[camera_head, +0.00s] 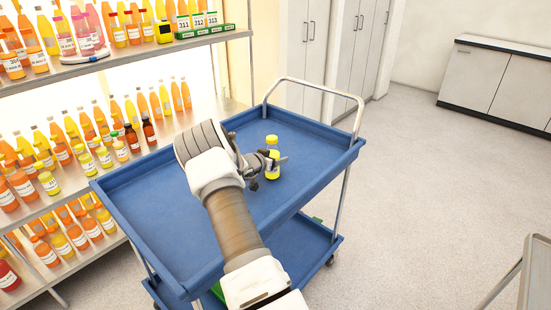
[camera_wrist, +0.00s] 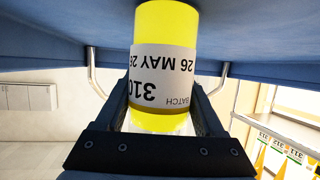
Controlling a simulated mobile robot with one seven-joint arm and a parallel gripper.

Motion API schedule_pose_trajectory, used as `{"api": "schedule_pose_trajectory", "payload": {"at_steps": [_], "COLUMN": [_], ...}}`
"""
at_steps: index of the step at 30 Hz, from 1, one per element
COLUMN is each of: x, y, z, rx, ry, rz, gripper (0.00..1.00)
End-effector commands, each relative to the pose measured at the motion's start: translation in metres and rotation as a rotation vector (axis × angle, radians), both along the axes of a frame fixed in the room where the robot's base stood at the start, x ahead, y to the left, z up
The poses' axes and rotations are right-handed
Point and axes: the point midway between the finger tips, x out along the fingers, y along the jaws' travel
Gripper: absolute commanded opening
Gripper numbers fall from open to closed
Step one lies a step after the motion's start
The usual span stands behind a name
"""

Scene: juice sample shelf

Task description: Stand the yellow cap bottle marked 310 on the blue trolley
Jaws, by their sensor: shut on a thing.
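The yellow-cap bottle (camera_head: 272,143) is upright over the blue trolley's top tray, toward its far right part. In the wrist view the bottle (camera_wrist: 165,28) is yellow, with a white label reading 310 and 26 MAY, upside down in the picture. My gripper (camera_head: 271,163) is shut around the bottle's sides, and its two dark fingers show in the wrist view (camera_wrist: 164,110). The blue trolley (camera_head: 130,205) has a raised rim and a metal handle. Whether the bottle's base touches the tray I cannot tell; its lower part is partly hidden by my gripper.
A shelf rack (camera_head: 110,68) with many yellow and orange bottles stands along the left. A green rack (camera_head: 205,33) marked 311, 312 and 313 is on its upper shelf. The visible tray surface around the bottle is clear. Grey cabinets (camera_head: 495,75) stand at the back right.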

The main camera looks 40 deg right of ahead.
Motion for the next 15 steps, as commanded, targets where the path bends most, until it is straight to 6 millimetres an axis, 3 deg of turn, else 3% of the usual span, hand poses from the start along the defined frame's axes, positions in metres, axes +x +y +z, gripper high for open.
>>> {"api": "schedule_pose_trajectory", "payload": {"at_steps": [1, 6, 15], "x": [0.0, -0.0001, -0.0002], "y": [0.0, 0.0, 0.0009], "z": [-0.0014, -0.0012, 0.0038], "rx": [0.0, 0.001, 0.001], "ry": [0.0, 0.0, 0.0], "rz": [0.0, 0.0, 0.0], "gripper": [0.74, 1.0, 1.0]}}
